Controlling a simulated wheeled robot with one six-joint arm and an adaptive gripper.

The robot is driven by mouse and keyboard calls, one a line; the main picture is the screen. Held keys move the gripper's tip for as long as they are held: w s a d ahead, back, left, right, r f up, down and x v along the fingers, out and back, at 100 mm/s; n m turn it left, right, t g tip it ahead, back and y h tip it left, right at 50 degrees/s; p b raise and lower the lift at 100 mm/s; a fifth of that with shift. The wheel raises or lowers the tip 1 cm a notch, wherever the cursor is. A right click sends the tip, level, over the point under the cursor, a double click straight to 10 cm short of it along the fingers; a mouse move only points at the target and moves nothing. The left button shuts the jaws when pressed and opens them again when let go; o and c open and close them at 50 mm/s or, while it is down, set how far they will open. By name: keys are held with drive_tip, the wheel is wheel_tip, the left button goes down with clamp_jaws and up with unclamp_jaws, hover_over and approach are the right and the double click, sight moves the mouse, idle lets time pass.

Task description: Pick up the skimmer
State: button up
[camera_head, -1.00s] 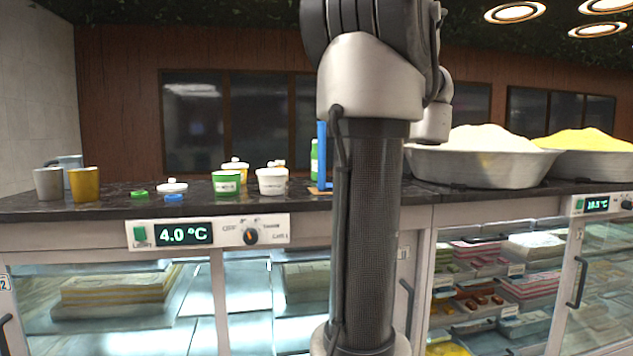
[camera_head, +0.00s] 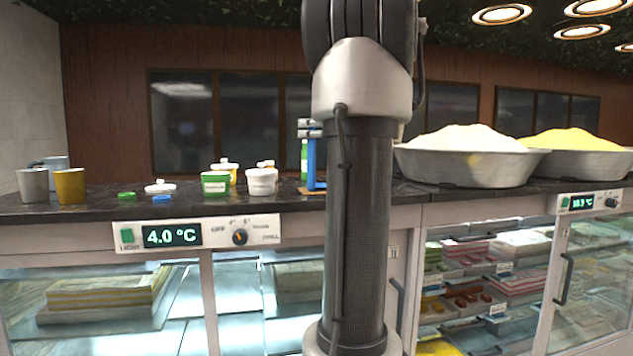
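I cannot make out a skimmer in this view; my arm covers the middle of the counter and may hide it. A blue upright stand (camera_head: 312,163) shows just left of my arm on the dark counter top (camera_head: 100,207), with a greyish piece at its top. My gripper is not in view; only the column and links of my arm show.
The counter holds a grey cup (camera_head: 33,186), a yellow cup (camera_head: 70,187), a green tub (camera_head: 215,184), a white tub (camera_head: 262,182) and small lids. A metal bowl of white powder (camera_head: 468,165) and a bowl of yellow powder (camera_head: 577,162) stand at right. Glass display cases form the front.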

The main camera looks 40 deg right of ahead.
clamp_jaws()
drive_tip(key=shift+r, duration=0.1)
